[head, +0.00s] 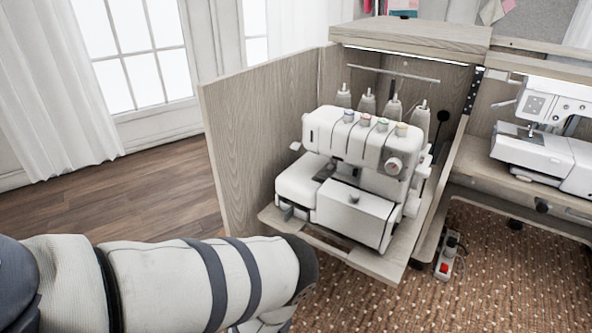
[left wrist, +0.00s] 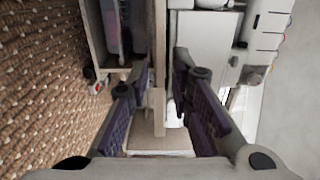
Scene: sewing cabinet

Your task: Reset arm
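My left arm (head: 190,285) comes in from the left in the head view, in front of the open sewing cabinet. Its gripper is mostly hidden there behind the wrist, below the frame's lower middle. In the left wrist view my left gripper (left wrist: 163,75) has its two dark-padded fingers apart. A pale wooden edge (left wrist: 159,100) shows between them; I cannot tell whether either finger touches it. My right arm and right gripper are not in view.
A white overlock machine (head: 350,165) stands on a wooden shelf (head: 375,262) in the cabinet, close to my arm. The open door panel (head: 255,125) stands left. Another sewing machine (head: 545,145) is at right. A power strip (head: 447,258) lies on the carpet. Wooden floor (head: 120,205) at left is clear.

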